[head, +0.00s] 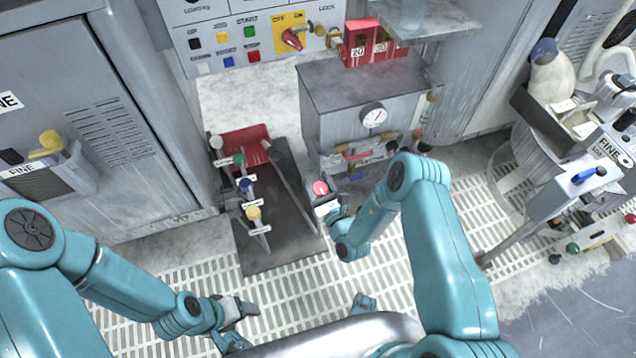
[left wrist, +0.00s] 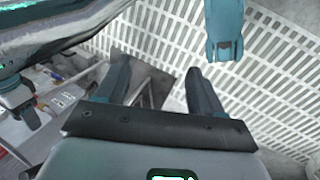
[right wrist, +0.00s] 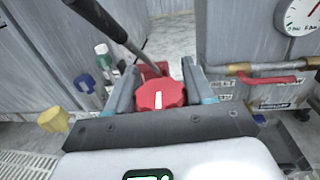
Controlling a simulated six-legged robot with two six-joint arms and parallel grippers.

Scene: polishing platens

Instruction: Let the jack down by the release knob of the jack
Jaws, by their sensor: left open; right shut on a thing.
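The release knob (right wrist: 160,94) is red and lobed with a white mark. It sits between the fingers of my right gripper (right wrist: 163,85), which is shut on it. In the head view the red knob (head: 320,187) shows at the fingertips of my right gripper (head: 326,203), by the right edge of a dark plate. A red jack part (head: 246,146) shows at the plate's far end, and a dark bar (right wrist: 105,28) slants toward red metal behind the knob. My left gripper (head: 243,322) is open and empty above the floor grating, low in the head view.
Levers with green, blue and yellow (head: 253,213) knobs stand left on the dark plate (head: 285,248). A grey cabinet with a gauge (head: 373,116) stands behind the knob. A tall grey cabinet (head: 100,110) is at left. Pale grating (head: 300,303) covers the floor in front.

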